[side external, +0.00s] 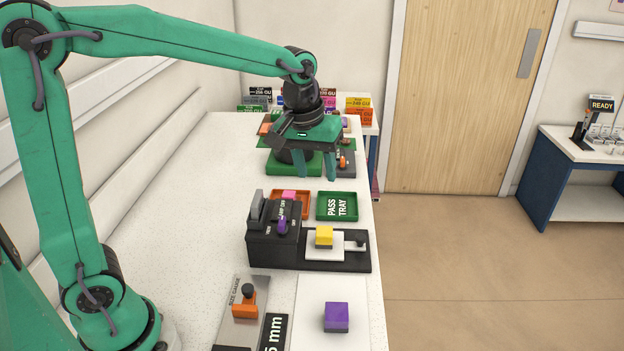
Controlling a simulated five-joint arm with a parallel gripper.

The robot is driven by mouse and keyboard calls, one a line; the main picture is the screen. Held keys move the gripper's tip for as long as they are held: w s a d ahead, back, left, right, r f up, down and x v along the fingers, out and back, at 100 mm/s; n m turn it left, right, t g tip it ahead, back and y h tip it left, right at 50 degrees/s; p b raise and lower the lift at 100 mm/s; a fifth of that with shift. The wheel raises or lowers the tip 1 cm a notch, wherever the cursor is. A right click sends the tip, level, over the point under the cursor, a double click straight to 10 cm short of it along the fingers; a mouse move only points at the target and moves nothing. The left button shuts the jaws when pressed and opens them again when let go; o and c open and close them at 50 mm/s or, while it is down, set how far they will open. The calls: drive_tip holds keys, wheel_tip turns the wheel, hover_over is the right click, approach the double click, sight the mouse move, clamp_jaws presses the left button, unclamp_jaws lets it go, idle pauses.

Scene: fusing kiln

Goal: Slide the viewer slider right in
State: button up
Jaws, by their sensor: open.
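The viewer is a black box (262,246) with a low black base reaching to the right, in the middle of the bench. A white slider plate (338,255) lies on that base, to the right of the box. A yellow block (324,233) sits on the plate. A small grey-black knob (359,245) stands at the slider's right end. Whether the plate's left end is inside the box is hard to tell. My gripper (315,172) is open, pointing down, behind and above the viewer. It is apart from the slider, and nothing shows between its fingers.
An orange tray (304,207) with a pink block and a green pass tray (337,206) lie behind the viewer. A size gauge (240,312) with an orange piece and a white pad (308,311) bearing a purple block (336,317) lie in front. Coloured boxes crowd the far end.

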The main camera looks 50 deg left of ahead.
drive_tip(key=s+a+m+t, duration=0.1)
drive_tip(key=s+a+m, duration=0.1)
drive_tip(key=s, duration=0.7)
drive_tip(key=s+a+r+m+t, duration=0.1)
drive_tip(key=s+a+m+t, duration=0.1)
drive_tip(key=s, duration=0.7)
drive_tip(key=shift+s+r+m, duration=0.2)
drive_tip(key=shift+m, duration=0.4)
drive_tip(key=shift+w+d, duration=0.1)
drive_tip(key=shift+w, duration=0.05)
idle(0.4)
